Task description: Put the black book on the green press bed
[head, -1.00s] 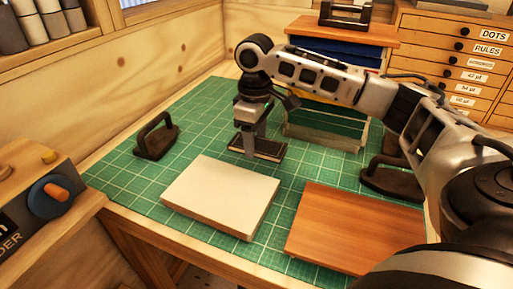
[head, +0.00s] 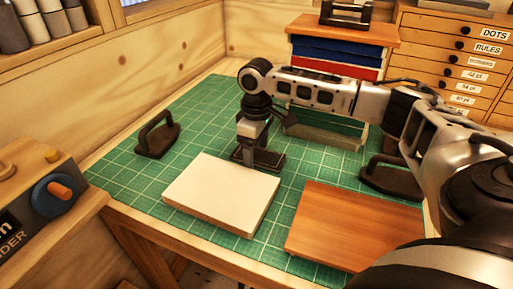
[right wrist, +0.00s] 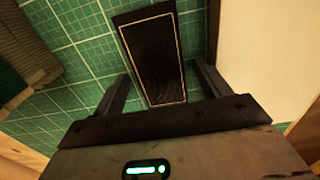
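The black book (head: 270,161) lies on the green gridded mat, partly hidden by my right gripper (head: 251,155). In the right wrist view the book (right wrist: 150,50) is a dark rectangle with a thin pale border. My right gripper points down over it, with its two fingers open on either side of the book and a gap at each side. A dark green level (head: 345,127) shows low in the wooden rack behind my arm; I take it for the green press bed. Much of it is hidden by my arm. My left gripper is not in view.
A pale board (head: 220,192) and a reddish-brown board (head: 350,228) lie on the mat (head: 200,115) in front. Dark handled weights stand at left (head: 157,135) and right (head: 392,180). The rack also has blue (head: 335,52) and red (head: 330,69) levels. The mat's left part is mostly clear.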

